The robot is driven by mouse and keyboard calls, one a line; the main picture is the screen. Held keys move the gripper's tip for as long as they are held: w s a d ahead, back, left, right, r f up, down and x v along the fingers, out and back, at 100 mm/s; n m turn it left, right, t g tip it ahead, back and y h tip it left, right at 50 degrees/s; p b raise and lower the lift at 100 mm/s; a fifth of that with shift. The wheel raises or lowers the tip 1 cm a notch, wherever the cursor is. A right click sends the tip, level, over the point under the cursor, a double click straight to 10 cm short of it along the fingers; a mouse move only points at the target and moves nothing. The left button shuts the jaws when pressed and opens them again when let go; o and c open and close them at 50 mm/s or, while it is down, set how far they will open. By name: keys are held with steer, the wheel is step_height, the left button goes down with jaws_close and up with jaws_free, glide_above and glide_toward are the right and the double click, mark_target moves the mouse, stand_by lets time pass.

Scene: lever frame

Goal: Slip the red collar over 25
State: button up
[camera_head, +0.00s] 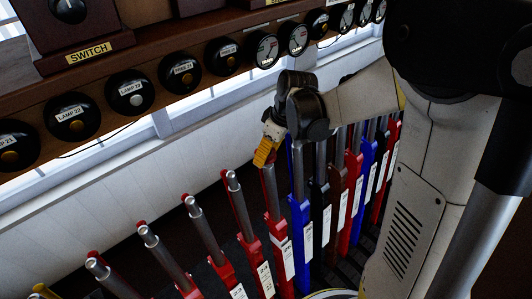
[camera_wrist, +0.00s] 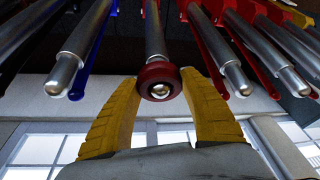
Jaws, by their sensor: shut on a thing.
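My gripper (camera_head: 266,152) is at the top of a steel-handled lever with a red body (camera_head: 275,232) in the head view. In the wrist view its yellow fingers (camera_wrist: 160,82) stand on either side of the red collar (camera_wrist: 159,80) and are shut on it. The collar is a dark red ring at the end of the middle lever's steel handle (camera_wrist: 154,35). The rounded handle tip shows through its hole, so the collar appears to be around the tip. In the head view the collar is hidden or too small to tell. I cannot read the number on this lever's plate for sure.
Neighbouring steel handles stand close on both sides, including one to the left (camera_head: 238,200) and a blue lever (camera_head: 300,215) to the right. A wooden shelf (camera_head: 200,82) with round labelled plungers and dials runs above. A white panelled wall (camera_head: 75,185) lies behind.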

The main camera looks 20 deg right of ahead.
steer(key=shift+f+b, duration=0.3)
steer(key=shift+f, duration=0.15)
steer(key=o, duration=1.3)
steer(key=shift+s+r, duration=0.1)
steer(key=shift+p+v, duration=3)
steer(key=shift+v, duration=1.45)
steer(key=shift+d, duration=0.1)
